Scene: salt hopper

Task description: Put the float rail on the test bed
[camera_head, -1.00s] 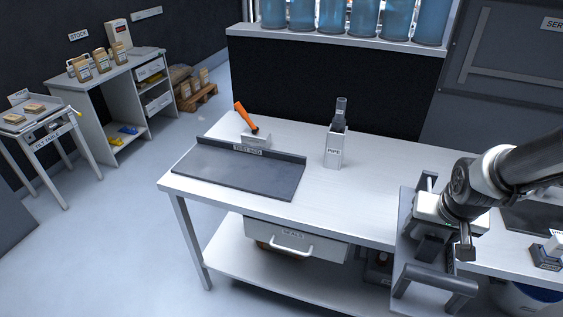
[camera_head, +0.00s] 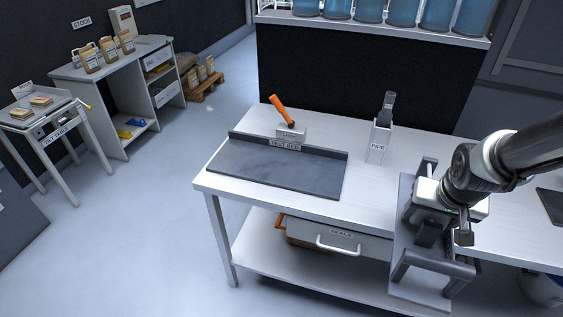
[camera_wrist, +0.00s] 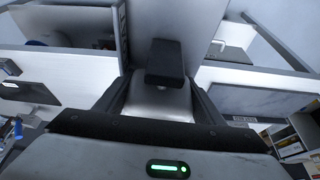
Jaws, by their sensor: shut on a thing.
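The float rail (camera_head: 420,285) is a grey frame with a flat plate and dark crossbars. My gripper (camera_head: 443,230) is shut on it and holds it at the right, in front of the bench edge. In the wrist view the rail (camera_wrist: 190,25) is a grey panel with a dark block, running away between the fingers (camera_wrist: 160,95). The gripper hides part of the rail. The test bed (camera_head: 275,168) is a dark flat slab with a raised, labelled back edge on the left of the white bench. Its top is bare, and the rail is apart from it, to its right.
An orange-handled tool (camera_head: 282,110) stands in a holder behind the test bed. A white PIPE holder (camera_head: 379,145) with a clear tube stands right of the bed. The SEALS drawer (camera_head: 338,240) is below the bench top. Clear floor lies to the left.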

